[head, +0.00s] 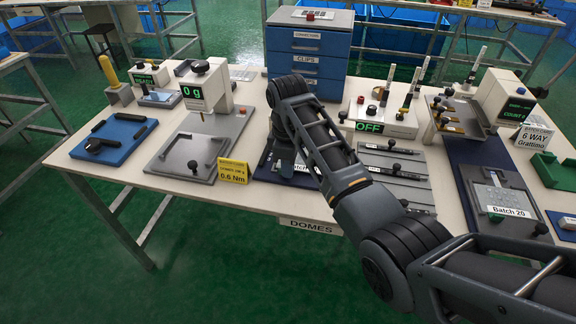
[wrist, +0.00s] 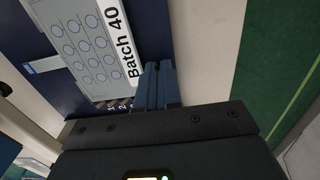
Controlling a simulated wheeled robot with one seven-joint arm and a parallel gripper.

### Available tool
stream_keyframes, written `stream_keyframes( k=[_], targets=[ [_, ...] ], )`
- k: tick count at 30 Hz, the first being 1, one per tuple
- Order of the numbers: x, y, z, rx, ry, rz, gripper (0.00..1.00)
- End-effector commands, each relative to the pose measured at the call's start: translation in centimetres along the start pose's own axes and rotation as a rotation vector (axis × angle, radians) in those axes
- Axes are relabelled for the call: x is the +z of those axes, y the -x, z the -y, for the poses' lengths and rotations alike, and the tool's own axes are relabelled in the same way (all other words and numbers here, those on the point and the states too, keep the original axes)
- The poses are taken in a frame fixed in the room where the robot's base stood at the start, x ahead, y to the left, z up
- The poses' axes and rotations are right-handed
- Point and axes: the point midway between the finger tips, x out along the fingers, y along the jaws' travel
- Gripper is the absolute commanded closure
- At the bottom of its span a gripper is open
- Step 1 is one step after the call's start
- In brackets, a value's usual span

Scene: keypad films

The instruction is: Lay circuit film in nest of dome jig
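A pale grey circuit film (wrist: 88,52) with rows of round pads and a white "Batch 40" label fills the upper left of the wrist view, over a dark blue mat (wrist: 152,25). My gripper (wrist: 160,68) has its blue fingers close together beside the label's end. Whether the film's edge is between them cannot be told. In the head view my gripper (head: 288,168) is low over the mat (head: 262,170), and my arm hides most of the film. A "DOMES" sign (head: 310,227) hangs at the table's front edge. A grey jig plate (head: 393,160) with black knobs lies right of my wrist.
Another plate with a corner-shaped frame (head: 185,160) lies left under the "0 g" press (head: 205,85), with a yellow card (head: 233,171) beside it. Blue drawers (head: 308,55) stand behind. A "Batch 20" film (head: 500,200) lies right.

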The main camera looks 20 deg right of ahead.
Motion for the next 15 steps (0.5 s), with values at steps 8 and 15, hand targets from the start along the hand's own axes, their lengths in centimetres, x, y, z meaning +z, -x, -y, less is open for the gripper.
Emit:
stream_keyframes(
  k=[8,15],
  targets=[
    [0.00,-0.25,0.01,0.000,0.000,0.000,1.00],
    [-0.01,-0.57,-0.01,0.001,0.000,0.000,1.00]
  ],
)
